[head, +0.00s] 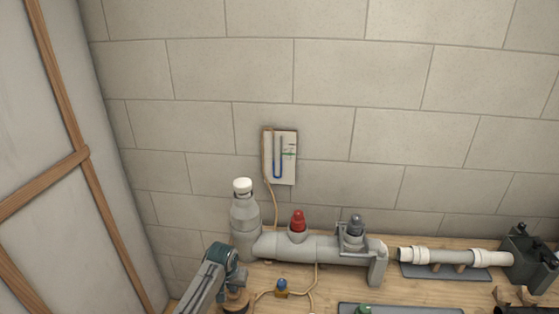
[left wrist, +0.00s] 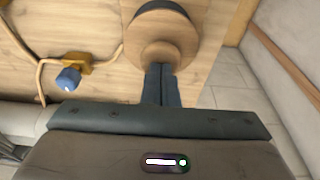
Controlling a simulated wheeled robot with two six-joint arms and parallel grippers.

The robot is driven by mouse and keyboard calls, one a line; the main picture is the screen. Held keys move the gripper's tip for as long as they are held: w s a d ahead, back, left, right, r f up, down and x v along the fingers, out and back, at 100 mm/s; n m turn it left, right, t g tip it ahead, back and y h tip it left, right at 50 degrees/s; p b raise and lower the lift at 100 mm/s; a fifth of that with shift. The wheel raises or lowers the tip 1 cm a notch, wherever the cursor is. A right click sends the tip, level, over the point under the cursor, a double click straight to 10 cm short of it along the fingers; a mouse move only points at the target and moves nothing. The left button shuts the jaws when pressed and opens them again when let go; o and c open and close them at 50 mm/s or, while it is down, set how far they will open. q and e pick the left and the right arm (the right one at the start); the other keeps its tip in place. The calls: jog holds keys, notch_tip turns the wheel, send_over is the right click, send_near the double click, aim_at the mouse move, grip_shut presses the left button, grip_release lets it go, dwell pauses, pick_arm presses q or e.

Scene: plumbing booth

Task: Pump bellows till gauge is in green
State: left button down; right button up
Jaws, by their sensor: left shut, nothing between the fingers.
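The gauge (head: 293,172) is a pale board on the wall with a blue U-shaped tube and a small green mark at its right; the exact liquid level is too small to read. The bellows (head: 235,307) stands low in the head view, partly hidden by my left arm. In the left wrist view the bellows (left wrist: 181,27) shows a round wooden top and a dark band. My left gripper (head: 238,287) is shut and empty, its fingertips at the edge of the wooden top; I cannot tell whether they touch. My right gripper is not in view.
A grey pipe (head: 325,250) with a red valve (head: 298,220) and a grey bottle (head: 244,222) stand behind. A blue-knobbed brass valve (head: 282,289) with thin tubing lies to the right. A white pipe (head: 455,257) and dark vise (head: 530,260) are farther right.

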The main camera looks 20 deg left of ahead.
pick_arm(q)
jog(key=shift+p+v, duration=0.75)
jog(key=shift+v, duration=0.05)
jog(key=shift+w+r, duration=0.1)
jog(key=shift+r, duration=0.8)
jog(key=shift+f, duration=0.1)
jog(key=shift+s+b+x, duration=0.2)
jog(key=shift+b+x, duration=0.2)
jog(key=shift+x, duration=0.45)
jog(key=shift+s+b+x, duration=0.15)
jog(key=shift+b+x, duration=0.25)
jog(key=shift+x, duration=0.45)
jog(key=shift+p+v, duration=0.75)
jog(key=shift+v, duration=0.05)
jog(key=shift+w+r, duration=0.15)
jog(key=shift+r, duration=0.8)
jog(key=shift+f, duration=0.1)
